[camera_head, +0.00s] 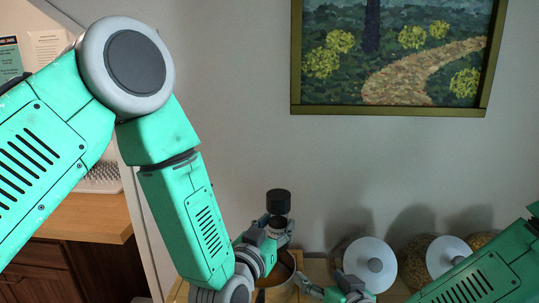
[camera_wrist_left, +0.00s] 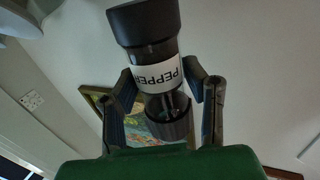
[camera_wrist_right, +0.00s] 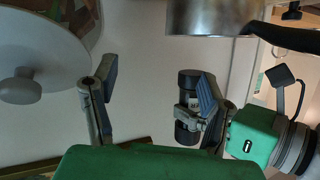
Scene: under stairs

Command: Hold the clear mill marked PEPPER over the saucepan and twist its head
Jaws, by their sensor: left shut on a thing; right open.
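The clear mill (camera_head: 278,203) has dark ends and a white band reading PEPPER, legible but upside down in the left wrist view (camera_wrist_left: 158,75). My left gripper (camera_head: 268,234) is shut around its middle and holds it upright. The mill is above the level of the saucepan (camera_head: 278,288); whether it is directly over it I cannot tell. The saucepan is partly hidden by my left arm; its metal side shows in the right wrist view (camera_wrist_right: 210,16). My right gripper (camera_wrist_right: 155,90) is open and empty, low beside the saucepan, its fingers apart from the mill.
Jars with pale knobbed lids (camera_head: 370,262) (camera_head: 447,254) stand right of the saucepan, close to my right gripper. A black handle (camera_wrist_right: 285,36) juts from the saucepan. A wall with a framed painting (camera_head: 392,52) is behind. A wooden counter (camera_head: 88,216) is at left.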

